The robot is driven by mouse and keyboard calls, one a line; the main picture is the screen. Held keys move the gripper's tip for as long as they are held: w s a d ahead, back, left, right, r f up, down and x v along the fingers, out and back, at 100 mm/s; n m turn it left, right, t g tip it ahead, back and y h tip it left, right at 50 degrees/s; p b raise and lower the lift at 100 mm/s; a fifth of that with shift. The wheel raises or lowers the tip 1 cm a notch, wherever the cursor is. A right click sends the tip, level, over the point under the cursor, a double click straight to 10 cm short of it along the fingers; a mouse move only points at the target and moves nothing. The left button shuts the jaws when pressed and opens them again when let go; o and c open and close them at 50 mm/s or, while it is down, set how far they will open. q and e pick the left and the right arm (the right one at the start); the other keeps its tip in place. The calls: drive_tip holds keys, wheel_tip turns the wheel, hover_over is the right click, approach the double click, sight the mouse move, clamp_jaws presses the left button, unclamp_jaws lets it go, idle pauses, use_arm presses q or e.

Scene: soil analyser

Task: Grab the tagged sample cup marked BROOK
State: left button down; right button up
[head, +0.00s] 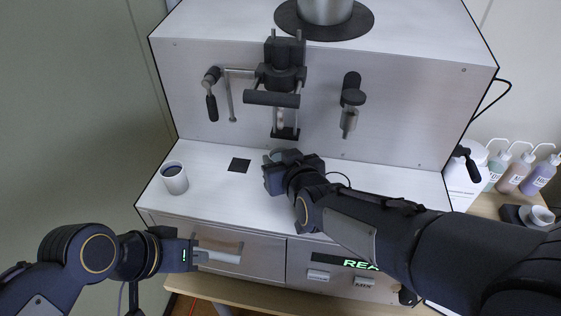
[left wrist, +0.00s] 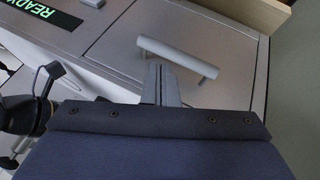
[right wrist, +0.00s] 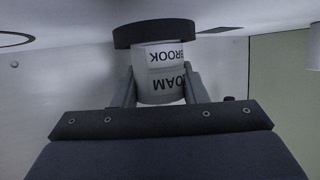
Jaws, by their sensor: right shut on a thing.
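The sample cup (right wrist: 160,75) is a white cylinder with a dark wide cap, and its labels read BROOK and, partly cut off, OAM. My right gripper (right wrist: 161,88) is shut on it, a finger on each side. In the head view my right gripper (head: 275,172) is over the machine's ledge, and the cup is mostly hidden there. My left gripper (head: 200,254) is beside the drawer's bar handle (head: 218,256) at the front left. In the left wrist view its fingers (left wrist: 161,84) are close together with nothing between them, near the handle (left wrist: 178,57); contact cannot be told.
The grey analyser (head: 210,60) has a spout and levers above the ledge. A white cup with dark contents (head: 175,182) stands at the ledge's left, near a black square (head: 239,165). A lit display (head: 350,263) is at the front. Several bottles (head: 515,172) stand at the right.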

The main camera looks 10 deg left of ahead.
drive_tip(key=shift+r, duration=0.15)
drive_tip(key=shift+r+p, duration=0.45)
drive_tip(key=shift+r, duration=0.85)
drive_tip(key=s+d+r+p, duration=0.3)
drive_tip(key=s+r+p, duration=0.7)
drive_tip(key=s, duration=0.3)
drive_tip(key=shift+d, duration=0.4)
drive_tip(key=shift+s, duration=0.1)
